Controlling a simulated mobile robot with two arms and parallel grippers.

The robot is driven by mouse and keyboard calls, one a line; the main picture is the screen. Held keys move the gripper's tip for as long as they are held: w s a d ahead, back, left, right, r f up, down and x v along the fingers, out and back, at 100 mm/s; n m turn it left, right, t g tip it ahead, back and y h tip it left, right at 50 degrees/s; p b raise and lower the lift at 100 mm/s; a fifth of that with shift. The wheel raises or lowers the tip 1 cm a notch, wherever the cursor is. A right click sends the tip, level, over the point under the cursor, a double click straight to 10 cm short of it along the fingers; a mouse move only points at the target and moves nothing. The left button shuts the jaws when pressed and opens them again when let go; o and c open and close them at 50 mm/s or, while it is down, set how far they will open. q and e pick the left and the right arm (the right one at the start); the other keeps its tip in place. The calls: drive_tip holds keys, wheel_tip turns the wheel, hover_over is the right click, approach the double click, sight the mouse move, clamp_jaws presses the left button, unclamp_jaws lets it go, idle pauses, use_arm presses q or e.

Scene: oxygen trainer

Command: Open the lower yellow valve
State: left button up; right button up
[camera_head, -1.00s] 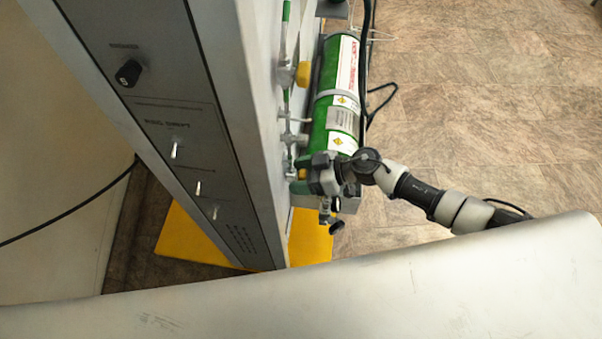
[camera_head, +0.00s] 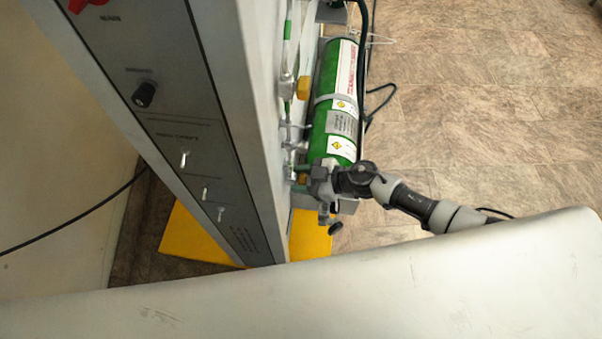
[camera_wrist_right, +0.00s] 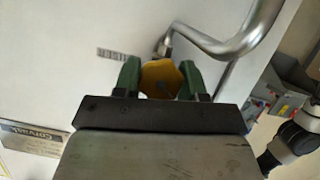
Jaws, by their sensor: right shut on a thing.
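The lower yellow valve (camera_wrist_right: 161,79) is a lobed yellow knob in the right wrist view, on a pale panel beside a bent metal pipe. The green fingers of my right gripper (camera_wrist_right: 159,82) stand on both sides of it and are shut on it. In the head view my right gripper (camera_head: 303,178) reaches in from the right to the panel's side, below the green cylinder. The knob is mostly hidden there by the gripper. An upper yellow valve (camera_head: 303,88) shows higher on the same side. My left gripper is not in view.
A green oxygen cylinder (camera_head: 328,125) stands close beside my right gripper. The grey control panel (camera_head: 165,105) has switches and a black knob (camera_head: 145,95). A yellow base (camera_head: 310,240) lies below. Open tiled floor (camera_head: 500,110) is on the right.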

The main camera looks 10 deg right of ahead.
idle(0.3)
drive_tip(key=o, duration=0.9)
drive_tip(key=shift+o, duration=0.2)
drive_tip(key=v, duration=1.1)
drive_tip(key=shift+a, duration=0.1)
